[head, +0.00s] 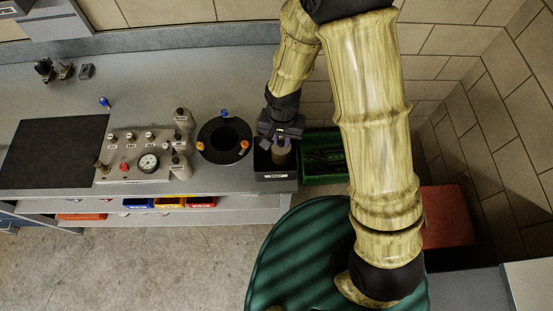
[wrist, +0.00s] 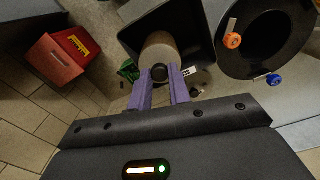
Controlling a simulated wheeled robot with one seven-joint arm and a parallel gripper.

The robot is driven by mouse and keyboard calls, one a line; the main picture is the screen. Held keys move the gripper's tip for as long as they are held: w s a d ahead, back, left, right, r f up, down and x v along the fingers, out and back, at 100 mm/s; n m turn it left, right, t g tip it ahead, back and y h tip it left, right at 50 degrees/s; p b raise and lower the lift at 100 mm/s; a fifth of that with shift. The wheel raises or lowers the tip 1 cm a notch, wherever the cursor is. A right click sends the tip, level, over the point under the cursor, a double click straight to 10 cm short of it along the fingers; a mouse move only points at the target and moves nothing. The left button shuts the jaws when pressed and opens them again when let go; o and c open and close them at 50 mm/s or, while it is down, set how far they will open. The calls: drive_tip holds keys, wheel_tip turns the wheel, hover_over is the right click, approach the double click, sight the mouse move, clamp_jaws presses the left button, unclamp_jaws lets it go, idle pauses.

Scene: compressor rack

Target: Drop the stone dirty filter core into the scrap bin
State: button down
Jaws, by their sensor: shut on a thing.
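My gripper (head: 281,147) is above the dark, open, square scrap bin (head: 276,178) at the right end of the bench. In the wrist view the core shows against the mouth of the bin (wrist: 200,28). I cannot tell how far down in the bin it is. The bin's label is too small to read surely.
A gauge panel (head: 133,172) and black mat (head: 50,150) lie further left. A red box (head: 445,217) stands at the right.

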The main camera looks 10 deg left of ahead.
drive_tip(key=c, duration=1.2)
unclamp_jaws()
drive_tip(key=shift+c, duration=0.2)
wheel_tip(320, 180, up, 18)
drive_tip(key=b, duration=0.2)
drive_tip(key=shift+f+b, duration=0.25)
drive_tip(key=shift+b, duration=0.05)
drive_tip(key=s+d+f+t, duration=0.1)
drive_tip(key=d+f, duration=0.1)
drive_tip(key=d, duration=0.9)
drive_tip(key=d+f+t, duration=0.1)
drive_tip(key=d+f, duration=0.1)
drive_tip(key=d, duration=0.9)
drive_tip(key=shift+s+t, duration=0.3)
drive_tip(key=shift+s, duration=0.05)
drive_tip(key=shift+d, duration=0.1)
